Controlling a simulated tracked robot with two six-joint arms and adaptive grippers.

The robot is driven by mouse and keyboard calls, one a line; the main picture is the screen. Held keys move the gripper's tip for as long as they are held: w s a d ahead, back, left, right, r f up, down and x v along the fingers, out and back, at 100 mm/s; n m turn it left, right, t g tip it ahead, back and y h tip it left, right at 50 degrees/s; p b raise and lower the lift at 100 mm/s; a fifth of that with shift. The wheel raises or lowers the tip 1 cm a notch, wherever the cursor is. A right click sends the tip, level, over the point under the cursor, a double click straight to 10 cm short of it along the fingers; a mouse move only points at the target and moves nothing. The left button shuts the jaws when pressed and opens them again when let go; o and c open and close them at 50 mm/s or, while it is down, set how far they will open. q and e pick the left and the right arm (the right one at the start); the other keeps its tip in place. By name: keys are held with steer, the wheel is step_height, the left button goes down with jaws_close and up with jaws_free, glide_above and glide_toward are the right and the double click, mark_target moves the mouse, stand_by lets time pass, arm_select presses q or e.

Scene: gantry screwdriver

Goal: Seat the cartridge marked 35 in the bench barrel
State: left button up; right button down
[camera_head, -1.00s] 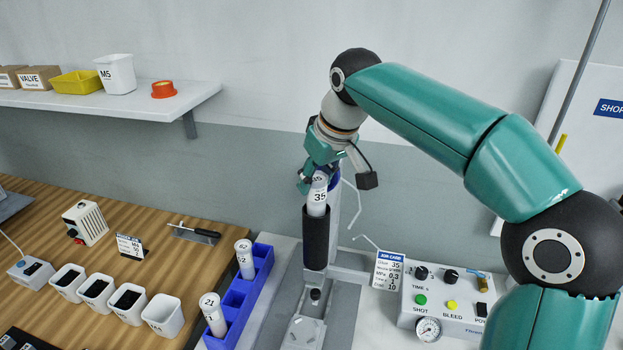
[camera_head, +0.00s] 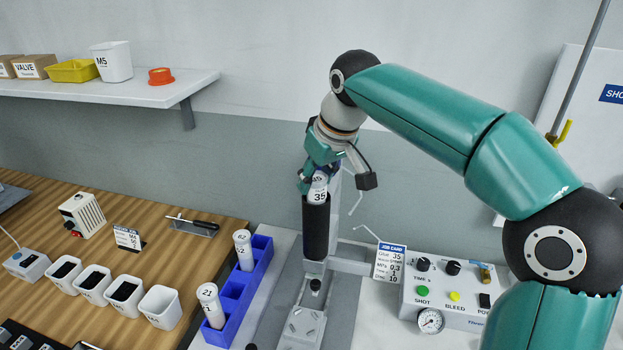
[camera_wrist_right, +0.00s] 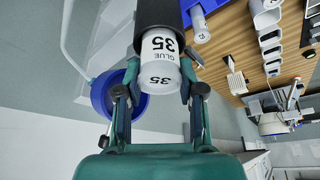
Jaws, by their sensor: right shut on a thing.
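The cartridge marked 35 (camera_head: 318,191) is white and upright, with its lower part inside the black bench barrel (camera_head: 316,232). Its upper end shows above the barrel's rim. My right gripper (camera_head: 314,175) is shut on the cartridge's top from above. The wrist view shows the cartridge (camera_wrist_right: 160,62), printed GLUE 35, between the two fingers of my right gripper (camera_wrist_right: 158,92), with its far end in the barrel (camera_wrist_right: 158,14). How deep it reaches inside is hidden. My left gripper is not in view.
A blue rack (camera_head: 228,327) left of the barrel holds cartridges marked 62 (camera_head: 243,250) and 21 (camera_head: 210,304). A control box (camera_head: 450,295) with buttons and a job card (camera_head: 388,262) stand to the right. Several white bins (camera_head: 160,308) line the wooden bench.

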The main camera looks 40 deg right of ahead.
steer(key=shift+f+b, duration=0.5)
steer(key=shift+f, duration=0.2)
steer(key=c, duration=0.6)
jaws_free()
steer(key=shift+c, duration=0.2)
steer(key=v, duration=1.1)
steer(key=shift+s+r, duration=0.2)
steer(key=shift+r, duration=0.15)
